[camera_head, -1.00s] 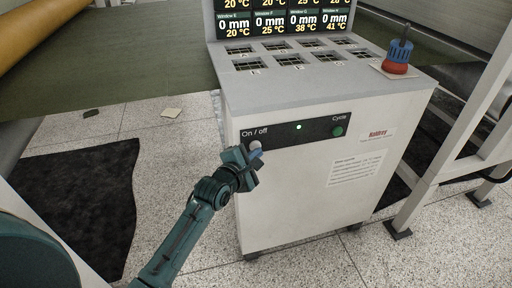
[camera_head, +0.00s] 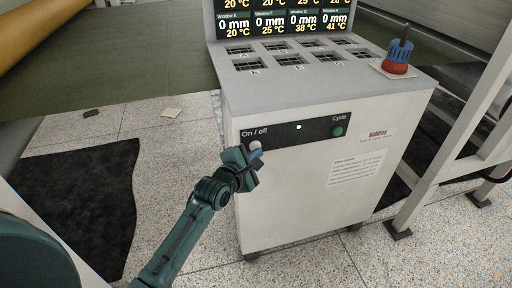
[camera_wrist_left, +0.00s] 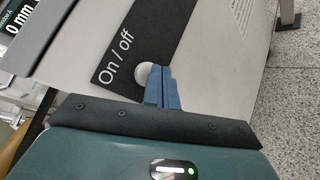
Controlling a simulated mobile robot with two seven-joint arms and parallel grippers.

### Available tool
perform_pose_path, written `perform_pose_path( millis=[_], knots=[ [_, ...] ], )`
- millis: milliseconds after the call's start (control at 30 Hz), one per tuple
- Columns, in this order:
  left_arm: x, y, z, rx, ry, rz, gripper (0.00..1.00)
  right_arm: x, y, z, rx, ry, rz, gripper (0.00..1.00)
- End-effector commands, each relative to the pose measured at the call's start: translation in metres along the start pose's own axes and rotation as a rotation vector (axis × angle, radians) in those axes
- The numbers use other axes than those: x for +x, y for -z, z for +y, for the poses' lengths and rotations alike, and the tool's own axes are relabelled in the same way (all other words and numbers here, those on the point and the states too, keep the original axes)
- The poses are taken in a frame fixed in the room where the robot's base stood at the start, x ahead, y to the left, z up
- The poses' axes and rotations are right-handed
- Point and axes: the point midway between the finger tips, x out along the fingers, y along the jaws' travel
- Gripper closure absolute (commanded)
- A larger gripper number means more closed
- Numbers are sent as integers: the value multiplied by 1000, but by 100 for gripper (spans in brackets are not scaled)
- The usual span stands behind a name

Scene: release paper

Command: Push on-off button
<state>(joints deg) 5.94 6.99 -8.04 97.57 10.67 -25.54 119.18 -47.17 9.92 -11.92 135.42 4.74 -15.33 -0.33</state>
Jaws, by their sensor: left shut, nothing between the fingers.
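The on-off button (camera_head: 255,145) is a round white knob on the black panel (camera_head: 285,135) at the cabinet's front, under the "On / off" label. My left gripper (camera_head: 258,156) is shut and empty, with its blue fingertips at the button's lower right side. In the left wrist view the button (camera_wrist_left: 143,72) shows beside the shut fingertips (camera_wrist_left: 160,70), which overlap its edge. I cannot tell whether they touch it. My right gripper is not in view.
A green Cycle button (camera_head: 338,131) sits at the panel's right end. A red and blue knob (camera_head: 396,58) stands on top of the white cabinet (camera_head: 300,190). A white frame (camera_head: 455,130) stands at the right. A black mat (camera_head: 75,200) lies on the floor at left.

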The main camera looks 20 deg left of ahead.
Motion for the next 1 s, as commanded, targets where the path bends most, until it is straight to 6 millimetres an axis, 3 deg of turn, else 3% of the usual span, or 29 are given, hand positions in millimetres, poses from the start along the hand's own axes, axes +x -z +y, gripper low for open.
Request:
perform_pose_path(
  millis=[1000],
  knots=[
    [6, 5, 5, 0, -2, 0, 100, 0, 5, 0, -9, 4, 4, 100]
  ],
)
